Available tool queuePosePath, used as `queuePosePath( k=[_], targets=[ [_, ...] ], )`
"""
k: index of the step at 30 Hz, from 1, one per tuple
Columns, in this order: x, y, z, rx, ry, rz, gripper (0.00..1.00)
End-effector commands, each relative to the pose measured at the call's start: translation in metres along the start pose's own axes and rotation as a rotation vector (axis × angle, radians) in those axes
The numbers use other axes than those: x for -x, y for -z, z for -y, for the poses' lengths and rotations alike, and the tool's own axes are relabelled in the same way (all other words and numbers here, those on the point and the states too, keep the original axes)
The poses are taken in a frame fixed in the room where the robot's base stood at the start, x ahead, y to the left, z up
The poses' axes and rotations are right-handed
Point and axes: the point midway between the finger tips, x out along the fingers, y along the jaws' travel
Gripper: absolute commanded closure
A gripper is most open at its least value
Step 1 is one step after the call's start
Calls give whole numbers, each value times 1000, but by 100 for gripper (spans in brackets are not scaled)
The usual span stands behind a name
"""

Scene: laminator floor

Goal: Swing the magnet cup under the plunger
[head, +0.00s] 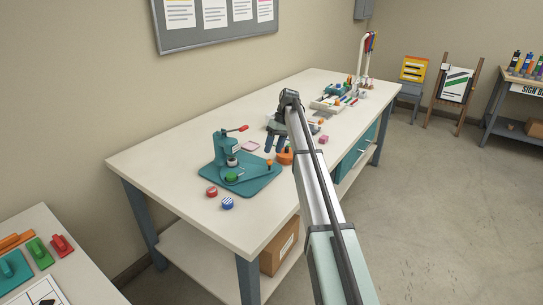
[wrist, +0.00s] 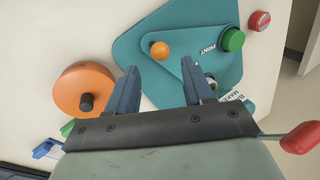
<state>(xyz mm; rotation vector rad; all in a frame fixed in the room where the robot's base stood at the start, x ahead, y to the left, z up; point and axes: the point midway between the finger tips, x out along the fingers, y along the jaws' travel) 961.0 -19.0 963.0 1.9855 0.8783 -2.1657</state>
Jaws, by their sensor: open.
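The teal press (head: 222,148) stands on a teal base plate (head: 262,184) with its red-tipped handle (head: 236,129) raised. A swing plate (head: 250,174) carries an orange knob (head: 269,163), also in the wrist view (wrist: 159,50). A green cup (wrist: 232,40) sits at its outer end, clear of the press head, near the word PRINT (wrist: 208,48). A grey round part (wrist: 211,83), partly hidden by a finger, shows nearer the press; I cannot tell whether it is the magnet cup. My gripper (wrist: 162,88) is open and empty, above and short of the orange knob.
An orange disc with a dark knob (wrist: 85,92) lies beside the base plate. A red round piece (head: 211,191) and a blue one (head: 227,203) lie in front of the press. A pink tray (head: 250,146) lies behind. The handle's red ball (wrist: 300,137) is near my gripper's right side.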

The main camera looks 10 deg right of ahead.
Motion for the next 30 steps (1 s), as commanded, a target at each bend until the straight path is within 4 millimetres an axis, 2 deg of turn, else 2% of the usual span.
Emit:
queuePosePath(
  k=[1, 6, 12, 19, 30],
  targets=[
    [12, 1, -1, 0, -1, -1, 48],
    [45, 1, -1, 0, 0, -1, 48],
    [74, 1, -1, 0, 0, -1, 48],
    [89, 0, 0, 0, 0, 0, 48],
    [91, 0, 0, -1, 0, -1, 48]
  ],
)
